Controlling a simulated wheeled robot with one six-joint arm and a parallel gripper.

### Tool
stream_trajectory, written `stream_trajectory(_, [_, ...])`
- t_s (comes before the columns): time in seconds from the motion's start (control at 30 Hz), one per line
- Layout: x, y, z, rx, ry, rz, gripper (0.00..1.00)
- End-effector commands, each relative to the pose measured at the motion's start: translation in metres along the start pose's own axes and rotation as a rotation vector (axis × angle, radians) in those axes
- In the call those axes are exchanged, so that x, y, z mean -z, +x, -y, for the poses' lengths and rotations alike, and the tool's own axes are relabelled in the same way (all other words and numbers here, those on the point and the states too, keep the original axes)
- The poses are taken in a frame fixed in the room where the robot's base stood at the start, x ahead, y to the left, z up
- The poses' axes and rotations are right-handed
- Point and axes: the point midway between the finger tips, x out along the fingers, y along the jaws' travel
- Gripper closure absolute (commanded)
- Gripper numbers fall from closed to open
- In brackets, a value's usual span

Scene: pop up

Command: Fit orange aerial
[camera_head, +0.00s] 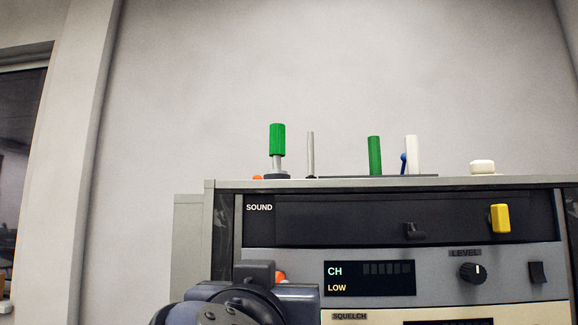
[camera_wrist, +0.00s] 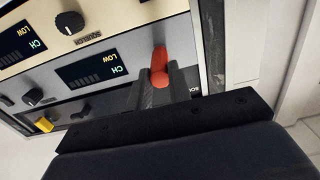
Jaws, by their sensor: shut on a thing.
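My gripper (camera_head: 272,275) is in front of the lower left of the rack, shut on the orange aerial (camera_head: 281,276). In the wrist view the orange aerial (camera_wrist: 160,63) sticks out between the dark fingers of my gripper (camera_wrist: 161,88), with the rack's front panels behind it. Its far end and the gripped part are partly hidden. On the rack top stand a green-capped post (camera_head: 277,142) on a dark base, a bare grey post (camera_head: 310,154), a green rod (camera_head: 375,155) and a white rod (camera_head: 412,154).
The rack (camera_head: 400,184) has a SOUND panel with a yellow handle (camera_head: 500,218), a LEVEL knob (camera_head: 472,272) and a switch (camera_head: 537,272). A small orange piece (camera_head: 257,177), a blue piece (camera_head: 403,160) and a white block (camera_head: 482,167) are on top. Space above is free.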

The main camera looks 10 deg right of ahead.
Motion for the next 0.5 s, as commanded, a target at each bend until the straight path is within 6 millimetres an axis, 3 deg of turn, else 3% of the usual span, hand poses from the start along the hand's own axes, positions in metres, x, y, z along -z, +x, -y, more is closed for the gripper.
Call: stream_trajectory(0.5, [0.0000, 0.0112, -0.0003, -0.001, 0.000, 0.000, 1.00])
